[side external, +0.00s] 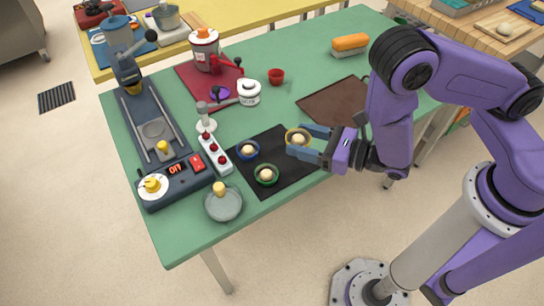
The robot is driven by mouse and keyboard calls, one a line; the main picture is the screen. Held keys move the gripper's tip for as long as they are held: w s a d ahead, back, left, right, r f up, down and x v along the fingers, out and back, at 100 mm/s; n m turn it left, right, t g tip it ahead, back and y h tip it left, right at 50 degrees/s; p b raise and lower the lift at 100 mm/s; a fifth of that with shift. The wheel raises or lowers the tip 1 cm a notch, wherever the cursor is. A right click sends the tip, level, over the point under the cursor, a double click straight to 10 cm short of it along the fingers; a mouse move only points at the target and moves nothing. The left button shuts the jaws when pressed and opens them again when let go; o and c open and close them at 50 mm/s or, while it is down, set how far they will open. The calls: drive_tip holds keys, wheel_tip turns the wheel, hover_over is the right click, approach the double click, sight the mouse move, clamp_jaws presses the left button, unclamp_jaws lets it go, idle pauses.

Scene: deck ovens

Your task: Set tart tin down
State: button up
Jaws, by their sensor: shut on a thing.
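My gripper (306,141) comes in from the right, its two blue-grey fingers shut on a yellow tart tin (289,142) with a pale round filling. The tin is over the right part of a black mat (285,181); I cannot tell whether it touches the mat. A blue tart tin (241,157) and a green tart tin (266,184), each with a pale round filling, stand on the mat to the left and front left of the held tin.
A power strip (214,153) with red switches and a grey plate (224,207) lie left of the mat. Behind are a white pot (250,95), a red cup (276,76) and a brown board (335,103). The dark machine (173,184) lines the left edge.

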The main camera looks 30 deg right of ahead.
sight(302, 171)
drive_tip(key=shift+s+a+f, duration=0.2)
drive_tip(key=shift+s+f, duration=0.1)
drive_tip(key=shift+f, duration=3.95)
drive_tip(key=shift+f, duration=0.2)
drive_tip(key=o, duration=1.1)
drive_tip(key=shift+c, duration=0.2)
drive_tip(key=shift+r, duration=0.15)
